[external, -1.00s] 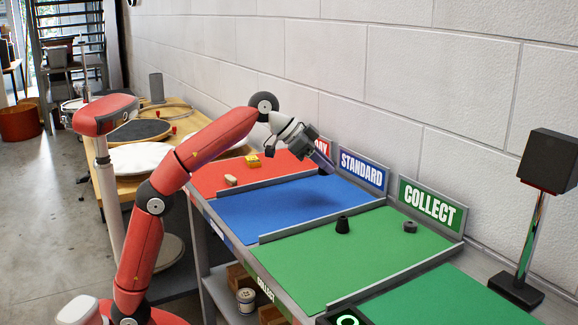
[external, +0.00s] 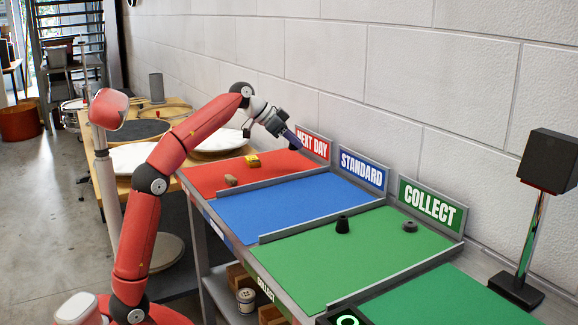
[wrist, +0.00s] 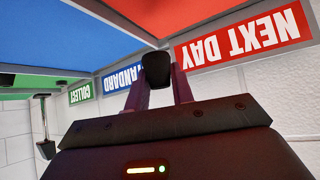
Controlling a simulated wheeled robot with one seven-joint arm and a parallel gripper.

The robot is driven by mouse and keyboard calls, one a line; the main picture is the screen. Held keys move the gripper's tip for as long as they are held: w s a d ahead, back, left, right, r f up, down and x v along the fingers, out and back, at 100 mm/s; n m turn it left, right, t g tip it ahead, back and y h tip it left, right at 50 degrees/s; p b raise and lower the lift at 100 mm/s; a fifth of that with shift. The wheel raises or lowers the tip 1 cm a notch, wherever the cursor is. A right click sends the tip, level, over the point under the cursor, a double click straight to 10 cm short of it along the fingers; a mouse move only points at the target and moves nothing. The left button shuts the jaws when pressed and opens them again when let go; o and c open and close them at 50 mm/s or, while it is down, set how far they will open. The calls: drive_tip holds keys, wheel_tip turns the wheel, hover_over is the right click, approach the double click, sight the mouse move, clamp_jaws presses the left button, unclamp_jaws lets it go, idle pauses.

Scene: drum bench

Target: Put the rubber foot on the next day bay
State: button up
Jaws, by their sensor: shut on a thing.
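My gripper (external: 293,140) is near the back of the red next day bay (external: 205,178), just in front of the NEXT DAY sign (external: 312,141). In the wrist view its two fingers (wrist: 157,92) are shut on a dark rubber foot (wrist: 156,68). In the external view the foot is small and dark at the fingertips, and the gap to the red surface is hard to judge. The sign shows upside down in the wrist view, right of the fingers.
The blue standard bay (external: 290,207) is empty. Low dividers separate the bays.

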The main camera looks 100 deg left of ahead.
sight(293, 172)
wheel_tip(293, 172, down, 7)
drive_tip(key=shift+f+b, duration=0.15)
drive_tip(key=shift+b, duration=1)
drive_tip(key=shift+f, duration=0.2)
drive_tip(key=o, duration=0.9)
drive_tip(key=shift+o, duration=0.2)
drive_tip(key=shift+r, duration=0.1)
drive_tip(key=shift+s+r, duration=0.2)
drive_tip(key=shift+r, duration=0.15)
drive_tip(key=p+v, duration=0.1)
drive_tip(key=v, duration=1)
drive_tip(key=shift+s+d, duration=0.15)
drive_tip(key=shift+d, duration=0.05)
